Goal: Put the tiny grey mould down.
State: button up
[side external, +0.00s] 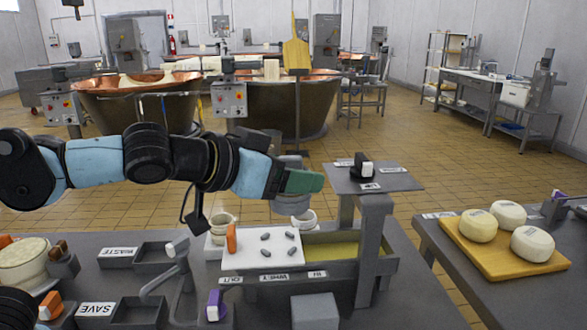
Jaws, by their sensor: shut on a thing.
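My gripper (306,182), with green fingers, reaches in from the left above the work table. It is shut on a grey round mould (292,206), which shows above and below the fingers and looks upright. The fingers hide its middle. The mould hangs in front of or over a small pale pot (306,221) behind the whey tray; I cannot tell whether they touch. Below is a white board (240,258) with several small grey pegs and an orange block (231,238). Beside it is a trough of yellowish liquid (345,247).
A raised grey stand (398,181) with a black and white object (363,166) rises close right of my gripper. Another pale pot (222,226) stands behind the board. Bins marked WASTE (118,252) and SAVE (96,310) lie left. Cheeses on a wooden board (485,262) stand right.

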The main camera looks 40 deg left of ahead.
jog(key=w+a+f+m+g+h, duration=0.35)
jog(key=w+a+m+h, duration=0.3)
jog(key=w+a, duration=0.45)
jog(key=w+a+r+m+g+h, duration=0.3)
jog(key=w+a+r+m+g, duration=0.1)
jog(key=a+m+g, duration=0.15)
jog(key=shift+n+t, duration=0.4)
jog(key=shift+t, duration=0.1)
jog(key=f, duration=1.5)
jog(key=a+f, duration=0.1)
jog(key=f, duration=0.7)
jog(key=shift+w, duration=0.15)
jog(key=shift+f, duration=0.15)
jog(key=o, duration=1.1)
jog(key=v, duration=1.2)
